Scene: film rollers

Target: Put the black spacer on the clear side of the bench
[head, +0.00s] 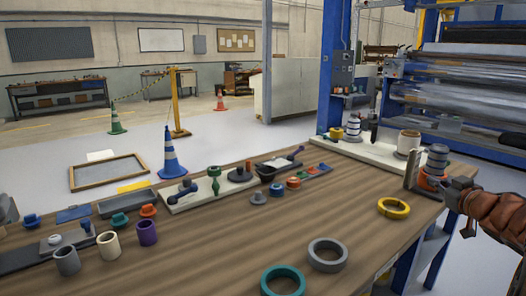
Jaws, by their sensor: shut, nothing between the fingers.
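I cannot pick out a black spacer for certain. A dark round piece with a knob (240,174) stands on a pale board on the bench. Loose rings lie flat on the wooden bench (215,240): a grey ring (327,256), a teal ring (283,281) and a yellow ring (394,208). My gripper (449,187) is at the right end of the bench, beside an orange and grey stacked piece (434,165). It is shut and holds nothing. It is well right of the dark round piece.
Cups, including a purple cup (147,233), and small parts crowd the left and back of the bench. A bracket (411,171) stands close to my gripper. A pale board (375,151) with rollers lies at the back right. Bare wood shows in the middle and front.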

